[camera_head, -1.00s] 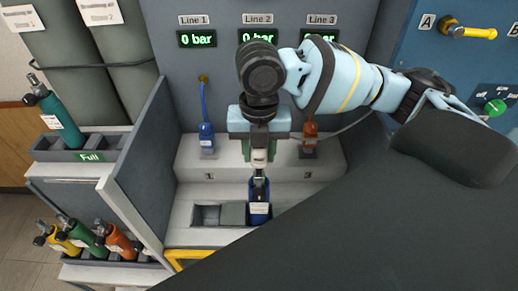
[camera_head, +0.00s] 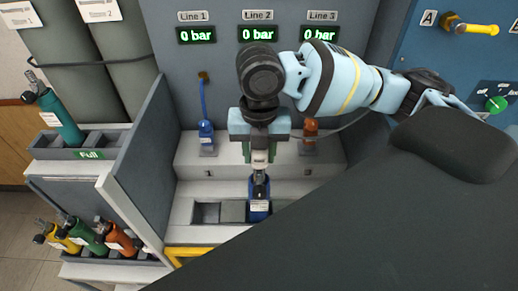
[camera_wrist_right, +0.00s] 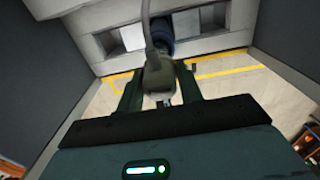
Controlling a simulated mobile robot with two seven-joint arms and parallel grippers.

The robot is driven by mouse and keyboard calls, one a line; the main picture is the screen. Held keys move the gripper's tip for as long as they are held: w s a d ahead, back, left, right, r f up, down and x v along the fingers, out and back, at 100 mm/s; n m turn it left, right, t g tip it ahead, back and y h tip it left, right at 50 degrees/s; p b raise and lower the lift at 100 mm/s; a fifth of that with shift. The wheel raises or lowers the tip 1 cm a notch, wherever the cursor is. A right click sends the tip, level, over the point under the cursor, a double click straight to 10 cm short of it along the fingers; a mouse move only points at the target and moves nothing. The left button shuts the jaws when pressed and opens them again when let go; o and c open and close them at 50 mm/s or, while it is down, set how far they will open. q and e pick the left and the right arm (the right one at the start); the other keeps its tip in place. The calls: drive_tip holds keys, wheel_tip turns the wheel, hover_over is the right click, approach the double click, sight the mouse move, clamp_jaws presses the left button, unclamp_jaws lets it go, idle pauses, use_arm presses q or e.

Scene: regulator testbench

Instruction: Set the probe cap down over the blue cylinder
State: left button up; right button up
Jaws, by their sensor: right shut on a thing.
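My right gripper (camera_head: 258,152) points down in front of the panel and is shut on the grey probe cap (camera_wrist_right: 158,75), which has a cable running from it. In the right wrist view part of the blue cylinder (camera_wrist_right: 181,27) shows behind the cap and cable. The cap looks very close to the cylinder's top; whether they touch is unclear. My left gripper is not in view.
The tray's other slots (camera_head: 207,213) look empty. A grey partition (camera_head: 150,150) rises at the left, with racks of cylinders beyond. Three displays read 0 bar.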

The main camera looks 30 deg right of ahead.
drive_tip(key=shift+f, duration=1.25)
idle(0.6)
drive_tip(key=o, duration=1.1)
drive_tip(key=shift+r, duration=3.95)
drive_tip(key=shift+a+f, duration=0.1)
drive_tip(key=shift+a, duration=0.05)
